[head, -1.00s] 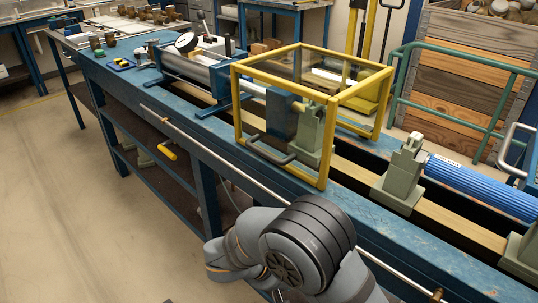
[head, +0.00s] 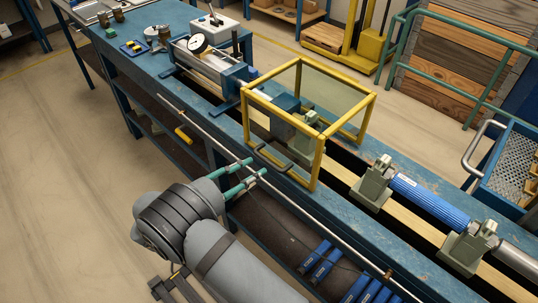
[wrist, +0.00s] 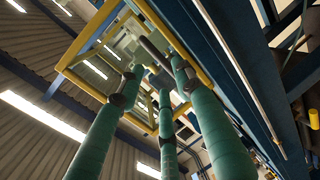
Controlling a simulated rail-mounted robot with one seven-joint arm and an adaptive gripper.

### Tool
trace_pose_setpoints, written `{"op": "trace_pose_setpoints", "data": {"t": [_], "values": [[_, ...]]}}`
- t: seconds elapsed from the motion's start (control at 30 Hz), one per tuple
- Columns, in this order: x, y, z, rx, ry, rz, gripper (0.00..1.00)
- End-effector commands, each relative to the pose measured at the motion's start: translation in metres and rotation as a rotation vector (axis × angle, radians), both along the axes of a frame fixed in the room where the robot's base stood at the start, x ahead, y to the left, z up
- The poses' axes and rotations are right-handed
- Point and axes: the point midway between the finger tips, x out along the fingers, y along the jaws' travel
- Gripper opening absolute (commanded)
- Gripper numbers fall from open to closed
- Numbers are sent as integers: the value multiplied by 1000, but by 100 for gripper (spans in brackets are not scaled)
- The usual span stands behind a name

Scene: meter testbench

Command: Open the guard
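The guard (head: 319,160) is a yellow box frame with clear panels. It sits down over part of the blue bench, around a grey-green fixture (head: 304,131). A dark grey handle (head: 272,160) runs along its lower front side. My gripper (head: 257,167) has teal fingers pointing at the guard's front, just short of the handle in the head view; I cannot tell the exact gap. The wrist view shows the three green fingers (wrist: 160,74) spread apart, with nothing clearly held. The yellow guard frame (wrist: 82,52) is beyond them, partly hidden by the fingers.
The blue bench (head: 225,135) has a long metal rod (head: 310,220) along its front edge. A blue cylinder (head: 430,200) lies between grey-green supports to the right. A cylinder with a dial gauge (head: 198,43) stands left. Blue items (head: 318,258) lie on the lower shelf.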

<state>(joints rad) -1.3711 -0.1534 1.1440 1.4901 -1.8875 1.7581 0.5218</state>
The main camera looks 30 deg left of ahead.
Motion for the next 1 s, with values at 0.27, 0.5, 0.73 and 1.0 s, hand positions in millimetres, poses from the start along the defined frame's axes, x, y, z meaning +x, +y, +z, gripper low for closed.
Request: {"op": "trace_pose_setpoints", "data": {"t": [0.27,0.5,0.73,1.0], "values": [[50,-11,-9,-3,2,-2,35],[72,-14,-15,-2,1,-1,35],[74,-15,-16,-2,2,0,35],[74,-15,-16,-2,2,0,24]]}}
